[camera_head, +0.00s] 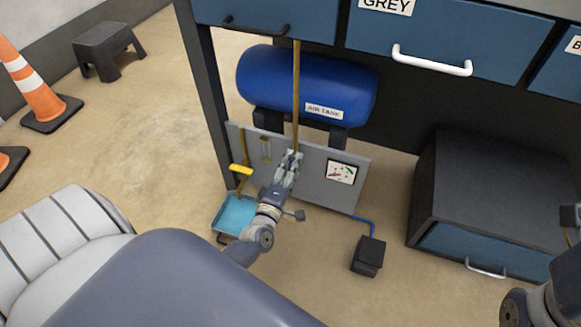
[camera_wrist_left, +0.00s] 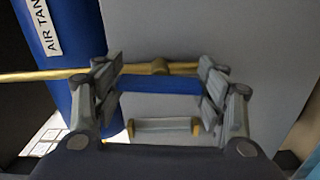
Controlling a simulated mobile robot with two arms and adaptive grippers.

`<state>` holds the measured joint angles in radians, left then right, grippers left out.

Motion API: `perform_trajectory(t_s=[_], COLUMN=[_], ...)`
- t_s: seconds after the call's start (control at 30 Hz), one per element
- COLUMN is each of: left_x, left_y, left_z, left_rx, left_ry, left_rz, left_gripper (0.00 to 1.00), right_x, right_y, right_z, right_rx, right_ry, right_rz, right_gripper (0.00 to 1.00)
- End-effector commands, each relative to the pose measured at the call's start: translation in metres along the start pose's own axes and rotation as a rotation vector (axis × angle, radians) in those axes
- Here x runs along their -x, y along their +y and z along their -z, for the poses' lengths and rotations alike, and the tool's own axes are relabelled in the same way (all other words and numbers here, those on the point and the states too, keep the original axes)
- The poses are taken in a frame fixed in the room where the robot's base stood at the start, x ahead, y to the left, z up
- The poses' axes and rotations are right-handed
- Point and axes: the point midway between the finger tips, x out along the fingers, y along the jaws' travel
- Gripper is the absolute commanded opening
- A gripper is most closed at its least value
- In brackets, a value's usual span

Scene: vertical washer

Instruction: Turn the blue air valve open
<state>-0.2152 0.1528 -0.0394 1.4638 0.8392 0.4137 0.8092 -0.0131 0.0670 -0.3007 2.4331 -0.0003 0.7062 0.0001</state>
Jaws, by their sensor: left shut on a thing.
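My left gripper (camera_head: 290,160) is in front of the grey panel (camera_head: 316,170) below the blue air tank (camera_head: 300,82). In the left wrist view, the blue air valve handle (camera_wrist_left: 160,86) lies beside a brass pipe (camera_wrist_left: 45,76) with a brass fitting (camera_wrist_left: 160,67). The left gripper (camera_wrist_left: 160,84) is shut on the handle, with one finger at each end. In the head view the gripper hides the handle. My right arm shows at the lower right edge, but its gripper is out of view.
A white tube with yellow ends (camera_wrist_left: 165,126) is mounted close to the fingers. A gauge (camera_head: 341,173) sits on the panel's right, a yellow handle (camera_head: 240,170) at its left. A teal tray (camera_head: 235,214) and a black box (camera_head: 368,256) stand on the floor; drawers (camera_head: 430,50) overhang above.

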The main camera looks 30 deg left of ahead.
Motion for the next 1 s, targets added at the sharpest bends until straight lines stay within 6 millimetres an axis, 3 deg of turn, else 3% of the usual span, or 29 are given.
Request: perform_trajectory(t_s=[0.3,0.83,0.87,0.9,0.93,1.0], left_x=[-0.0014,-0.0014,-0.0014,-0.0014,-0.0013,-0.0010], left_y=[0.0016,0.0016,0.0016,0.0017,0.0016,0.0012], left_z=[0.0022,0.0024,0.0025,0.0024,0.0023,0.0018], left_rx=[0.111,0.132,0.132,0.132,0.132,0.131], left_ry=[0.003,0.004,0.004,0.004,0.004,0.003], left_rz=[-0.004,-0.004,-0.004,-0.004,-0.004,-0.003], left_gripper=[0.42,0.42,0.73,0.82,0.87,0.87], right_x=[-0.0006,-0.0032,-0.0031,-0.0029,-0.0027,-0.0023], right_y=[-0.0002,-0.0003,-0.0003,-0.0003,-0.0003,-0.0002], right_z=[-0.0003,0.0007,0.0007,0.0006,0.0005,0.0002], right_rx=[0.000,0.002,0.002,0.002,0.002,0.002], right_ry=[0.002,0.012,0.011,0.011,0.010,0.008], right_rz=[0.002,0.006,0.006,0.005,0.005,0.005], right_gripper=[0.28,0.28,0.28,0.28,0.28,0.28])
